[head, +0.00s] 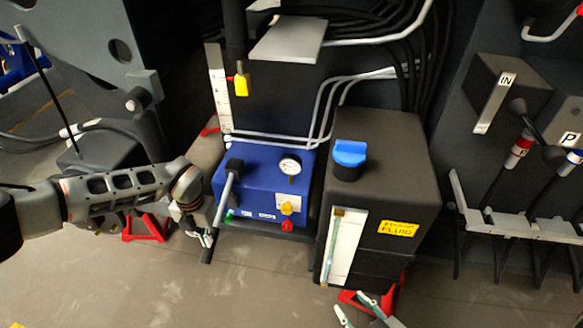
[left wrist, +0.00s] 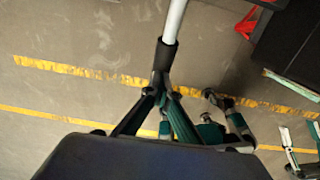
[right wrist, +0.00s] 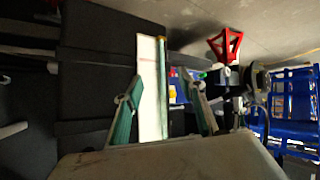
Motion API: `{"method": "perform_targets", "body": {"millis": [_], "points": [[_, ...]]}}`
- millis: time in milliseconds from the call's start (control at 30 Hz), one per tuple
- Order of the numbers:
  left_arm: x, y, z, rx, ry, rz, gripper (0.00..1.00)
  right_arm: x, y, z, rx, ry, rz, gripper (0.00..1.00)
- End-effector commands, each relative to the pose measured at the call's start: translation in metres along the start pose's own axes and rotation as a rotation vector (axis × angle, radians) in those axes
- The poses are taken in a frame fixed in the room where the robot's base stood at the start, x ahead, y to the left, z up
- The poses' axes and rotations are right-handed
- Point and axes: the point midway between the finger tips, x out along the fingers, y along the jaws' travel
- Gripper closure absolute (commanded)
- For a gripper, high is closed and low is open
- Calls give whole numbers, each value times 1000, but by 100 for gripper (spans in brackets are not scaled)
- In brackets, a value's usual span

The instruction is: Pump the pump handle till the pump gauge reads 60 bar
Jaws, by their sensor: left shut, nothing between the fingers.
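The blue pump unit (head: 258,187) stands on the floor at mid-view. Its round white pump gauge (head: 290,165) sits on the top; the reading is too small to tell. The grey pump handle (head: 227,190) slants down and outward at the unit's left, with a black grip at its lower end. My left gripper (head: 206,237) is at that grip. In the left wrist view its shut fingertips (left wrist: 163,90) meet at the end of the handle (left wrist: 173,25), with nothing held between them. My right gripper (head: 357,305) is open and empty; it also shows in the right wrist view (right wrist: 163,92).
A dark fluid tank (head: 385,165) with a blue cap (head: 349,158) and a sight tube stands right of the pump. Red stands (head: 145,228) are on the floor. Hoses and a lever bracket (head: 520,220) are at the right. The front floor is mostly free.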

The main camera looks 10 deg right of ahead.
Motion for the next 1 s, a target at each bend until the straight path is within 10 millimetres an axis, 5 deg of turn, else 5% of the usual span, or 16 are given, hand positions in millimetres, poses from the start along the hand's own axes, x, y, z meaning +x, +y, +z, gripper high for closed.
{"method": "perform_targets", "body": {"millis": [533, 833, 1000], "points": [[-74, 0, -9, 0, 5, 0, 100, -32, -2, -39, 22, 1, -17, 60], [-116, 0, -13, -1, 7, 0, 100, -52, 9, -81, 17, 19, -8, 60], [-122, 0, -14, -1, 8, 0, 100, -53, 17, -78, 18, 7, 6, 60]]}}
